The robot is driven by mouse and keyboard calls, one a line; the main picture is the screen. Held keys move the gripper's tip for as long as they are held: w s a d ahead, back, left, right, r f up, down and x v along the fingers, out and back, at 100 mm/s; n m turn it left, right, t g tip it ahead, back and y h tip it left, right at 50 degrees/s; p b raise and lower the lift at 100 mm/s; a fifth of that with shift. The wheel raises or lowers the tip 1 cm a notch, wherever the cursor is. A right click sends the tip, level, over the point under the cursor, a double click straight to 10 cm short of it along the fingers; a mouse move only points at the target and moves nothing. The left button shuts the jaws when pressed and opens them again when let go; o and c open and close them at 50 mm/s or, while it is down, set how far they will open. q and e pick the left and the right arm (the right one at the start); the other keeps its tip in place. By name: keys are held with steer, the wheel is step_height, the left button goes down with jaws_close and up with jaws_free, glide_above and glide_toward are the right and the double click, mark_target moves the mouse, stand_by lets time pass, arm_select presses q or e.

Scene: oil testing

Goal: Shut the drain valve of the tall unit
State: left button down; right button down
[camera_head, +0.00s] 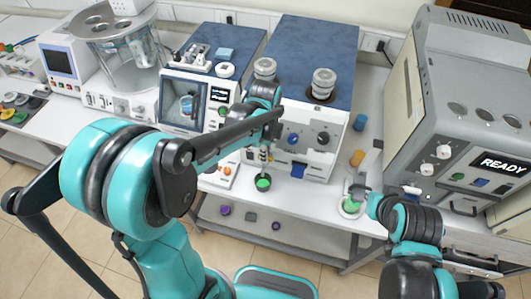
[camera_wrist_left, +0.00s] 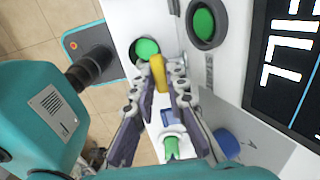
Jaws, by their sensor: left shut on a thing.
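The tall unit (camera_head: 317,135) is a white box with a blue top, in the middle of the bench in the head view. My left gripper (camera_head: 264,150) is low at its front left, mostly hidden by my arm there. In the left wrist view my left gripper (camera_wrist_left: 162,85) is closed around a yellow lever (camera_wrist_left: 158,72), apparently the drain valve's handle. The valve body is hidden. A cup with green liquid (camera_head: 263,183) stands just below the left gripper. My right gripper (camera_head: 360,191) is beside another green-filled cup (camera_head: 350,206); its grip is unclear.
A panel with a large "FILL" display (camera_wrist_left: 292,45) and a green button (camera_wrist_left: 203,22) is close to the left gripper's right side. A grey machine reading READY (camera_head: 503,163) stands at right. A white unit with a window (camera_head: 186,100) stands to the left.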

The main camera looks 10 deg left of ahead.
stand_by(0.5)
arm_select(q)
steer(key=c, duration=1.5)
jaws_free()
steer(key=shift+c, duration=0.2)
step_height(320, 180, up, 12)
steer(key=s+a+f+n+t+b, duration=0.2)
steer(key=s+f+n+t+b, duration=0.1)
steer(key=s+f+n+b, duration=0.2)
steer(key=s+a+f+n+t+b, duration=0.3)
steer(key=s+f+n+b, duration=0.3)
steer(key=f+n, duration=0.4)
steer(key=n+t, duration=0.1)
steer(key=n, duration=0.2)
steer(key=shift+s, duration=0.3)
